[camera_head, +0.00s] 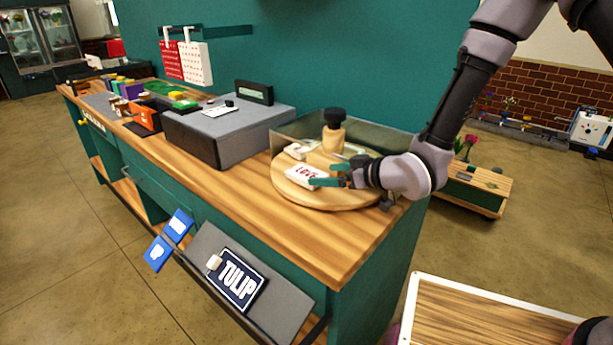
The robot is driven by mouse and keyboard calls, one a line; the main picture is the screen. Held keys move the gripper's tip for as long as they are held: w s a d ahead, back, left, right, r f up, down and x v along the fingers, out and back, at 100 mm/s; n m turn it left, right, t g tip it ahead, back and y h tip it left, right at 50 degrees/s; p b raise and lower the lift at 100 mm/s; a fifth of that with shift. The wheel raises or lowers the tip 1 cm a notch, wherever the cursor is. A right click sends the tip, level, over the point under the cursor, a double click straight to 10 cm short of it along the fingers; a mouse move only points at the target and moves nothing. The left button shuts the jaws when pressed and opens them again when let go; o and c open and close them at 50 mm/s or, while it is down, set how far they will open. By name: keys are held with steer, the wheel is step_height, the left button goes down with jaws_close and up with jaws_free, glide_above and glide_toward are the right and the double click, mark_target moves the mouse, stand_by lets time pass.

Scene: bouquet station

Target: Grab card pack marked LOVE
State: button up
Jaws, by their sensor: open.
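The card pack marked LOVE (306,176) is a small white pack with red letters. It lies on a round wooden turntable (300,200) at the right end of the counter. My gripper (328,174) is open, with teal fingers at the right end of the pack. One finger shows on the near side and one on the far side of that end. I cannot tell whether they touch it. Another small pale pack (296,151) lies behind it on the turntable, its face too small to read.
A wooden post with a black knob (334,130) rises from the turntable's middle. A clear panel (375,140) stands behind it. A grey box (225,130) stands to the left. The counter's near right corner is clear.

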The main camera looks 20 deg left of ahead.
mark_target(309, 174)
steer(key=shift+x, duration=2.75)
steer(key=c, duration=1.1)
